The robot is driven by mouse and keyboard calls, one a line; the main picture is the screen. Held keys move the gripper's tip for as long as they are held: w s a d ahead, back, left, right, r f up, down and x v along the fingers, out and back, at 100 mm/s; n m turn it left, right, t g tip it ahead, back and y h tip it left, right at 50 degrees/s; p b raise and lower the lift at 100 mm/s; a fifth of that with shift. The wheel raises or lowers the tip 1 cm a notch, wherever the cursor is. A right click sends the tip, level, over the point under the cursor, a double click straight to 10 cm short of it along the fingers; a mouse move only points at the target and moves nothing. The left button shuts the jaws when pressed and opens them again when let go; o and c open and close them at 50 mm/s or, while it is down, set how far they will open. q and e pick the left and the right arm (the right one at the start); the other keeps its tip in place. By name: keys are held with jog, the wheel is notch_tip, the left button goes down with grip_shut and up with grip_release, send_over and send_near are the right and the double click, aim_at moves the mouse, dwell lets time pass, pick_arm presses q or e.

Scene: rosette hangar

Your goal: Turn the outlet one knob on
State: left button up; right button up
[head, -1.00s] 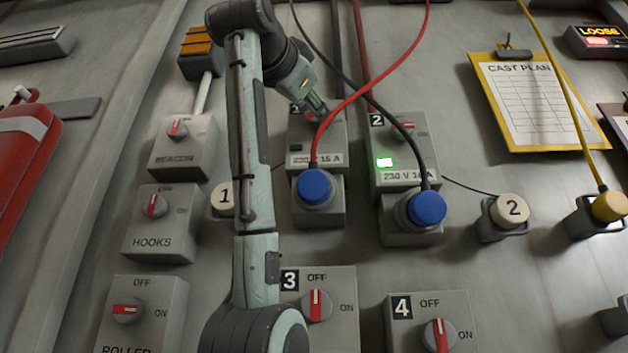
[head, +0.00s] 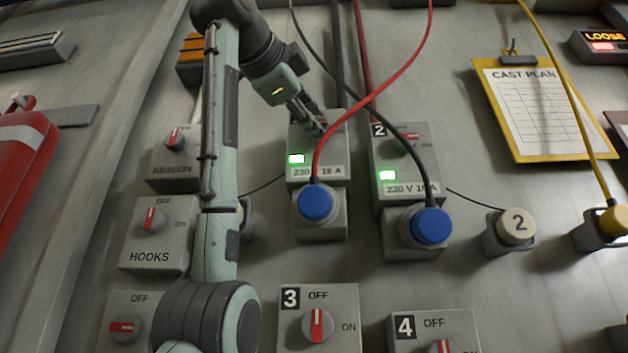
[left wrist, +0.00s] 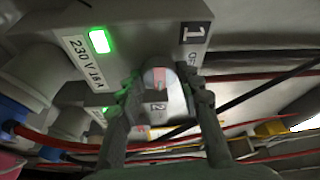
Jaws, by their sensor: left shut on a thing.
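The outlet one box (head: 334,158) is grey, with a 230 V 16 A label. Its lamp (head: 296,159) glows green, and it also shows lit in the left wrist view (left wrist: 99,41). My left gripper (head: 318,128) reaches down onto the upper part of this box and hides its knob in the head view. In the left wrist view, the outlet one knob (left wrist: 158,78), round with a red mark, sits between the fingers of my left gripper (left wrist: 164,88), which is shut on it. My right gripper is not in view.
Outlet two (head: 386,155) stands close on the right with its green lamp lit. Blue plugs (head: 316,203) (head: 430,225) sit below both outlets. A red cable (head: 385,80) and a black cable (head: 345,88) cross near my gripper. Knob box three (head: 342,300) is below.

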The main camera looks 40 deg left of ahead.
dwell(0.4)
pick_arm(q)
jog(key=o, duration=1.2)
jog(key=shift+c, duration=0.2)
jog(key=s+d, duration=0.2)
jog(key=s, duration=0.9)
jog(key=shift+s+f, duration=0.4)
